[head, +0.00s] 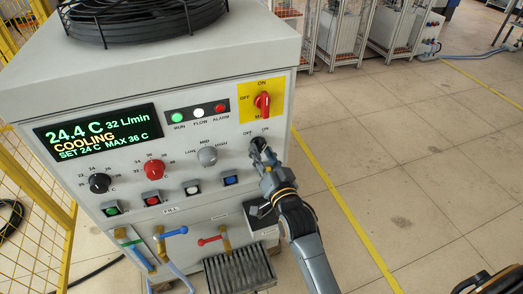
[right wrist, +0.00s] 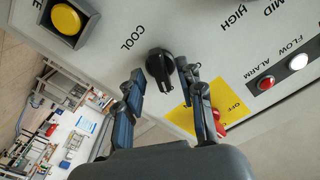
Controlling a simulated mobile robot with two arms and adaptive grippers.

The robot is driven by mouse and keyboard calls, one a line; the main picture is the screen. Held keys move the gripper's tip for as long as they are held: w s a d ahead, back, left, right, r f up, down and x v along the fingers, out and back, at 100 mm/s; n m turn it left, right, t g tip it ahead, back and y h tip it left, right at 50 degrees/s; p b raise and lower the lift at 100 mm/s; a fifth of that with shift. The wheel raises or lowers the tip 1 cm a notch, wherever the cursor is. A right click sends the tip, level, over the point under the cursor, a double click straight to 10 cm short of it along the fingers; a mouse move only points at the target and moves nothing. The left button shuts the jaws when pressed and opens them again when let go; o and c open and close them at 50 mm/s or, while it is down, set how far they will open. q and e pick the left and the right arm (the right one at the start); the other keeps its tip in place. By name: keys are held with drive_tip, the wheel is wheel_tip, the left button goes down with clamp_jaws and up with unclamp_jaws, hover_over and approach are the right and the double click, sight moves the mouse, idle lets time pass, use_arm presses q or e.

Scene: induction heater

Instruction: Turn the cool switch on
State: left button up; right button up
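The cool switch (right wrist: 158,65) is a black rotary knob beside the word COOL on the light grey panel. In the right wrist view it sits between the fingertips of my right gripper (right wrist: 160,70), which are spread on either side with what look like narrow gaps; I cannot tell if one touches. In the head view my right gripper (head: 261,152) reaches the panel's right side and largely covers the knob, below OFF and ON labels. The display (head: 98,132) reads 24.4 C, 32 L/min, COOLING. My left gripper is not in view.
A red rotary switch (head: 262,103) on a yellow plate is just above. A grey LOW-MID-HIGH knob (head: 207,155) is to the left. Pipes with blue and red handles (head: 210,240) stick out below. The floor (head: 400,150) right of the machine is clear.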

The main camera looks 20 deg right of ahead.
drive_tip(key=shift+w, duration=0.55)
